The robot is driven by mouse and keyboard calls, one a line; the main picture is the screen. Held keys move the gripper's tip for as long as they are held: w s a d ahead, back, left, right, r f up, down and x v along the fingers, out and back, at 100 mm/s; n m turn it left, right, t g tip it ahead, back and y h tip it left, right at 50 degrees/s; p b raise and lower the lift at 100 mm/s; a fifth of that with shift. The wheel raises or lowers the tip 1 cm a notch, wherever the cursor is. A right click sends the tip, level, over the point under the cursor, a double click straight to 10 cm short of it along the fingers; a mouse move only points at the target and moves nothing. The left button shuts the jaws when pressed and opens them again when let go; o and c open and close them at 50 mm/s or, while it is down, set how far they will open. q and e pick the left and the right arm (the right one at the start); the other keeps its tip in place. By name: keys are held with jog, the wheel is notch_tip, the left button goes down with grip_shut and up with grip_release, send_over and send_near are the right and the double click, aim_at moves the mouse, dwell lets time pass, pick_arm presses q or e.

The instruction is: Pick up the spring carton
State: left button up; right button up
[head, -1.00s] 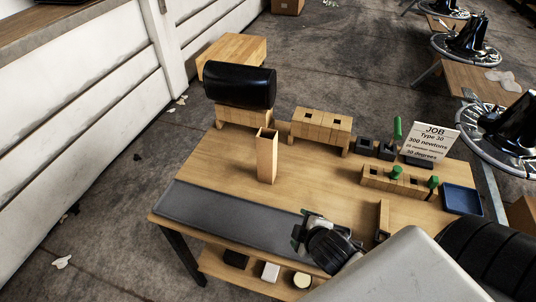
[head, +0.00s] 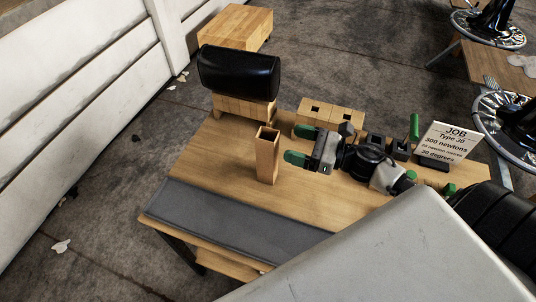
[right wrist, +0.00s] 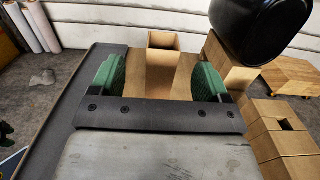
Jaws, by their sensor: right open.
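The spring carton appears to be the tall, narrow, open-topped brown box (head: 267,158) standing upright on the wooden table in the head view. My right gripper (head: 299,145) is just to its right, with green-padded fingers apart and pointing toward it. In the right wrist view the carton (right wrist: 163,62) is straight ahead, centred between the fingers of the open, empty right gripper (right wrist: 159,80). It looks beyond the fingertips, and I see no contact. My left gripper is not in view.
A black cylindrical cushion (head: 238,73) rests on a wooden block behind the carton. A slotted wooden block (head: 331,113) stands behind my right gripper. A grey mat (head: 225,222) covers the front of the table. A job sign (head: 449,144) stands at right. Table left of the carton is clear.

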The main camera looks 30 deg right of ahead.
aim_at(277, 138)
jog(key=x, duration=0.2)
jog(key=shift+w+a, duration=0.3)
jog(key=p+x, duration=0.1)
jog(key=x, duration=0.1)
jog(key=p+x, duration=0.1)
jog(key=x, duration=0.1)
jog(key=shift+w+f, duration=0.15)
jog(key=shift+w, duration=0.35)
jog(key=shift+w+a+f, duration=0.1)
jog(key=shift+w+a, duration=0.05)
jog(key=shift+a, duration=0.05)
jog(key=shift+c, duration=0.4)
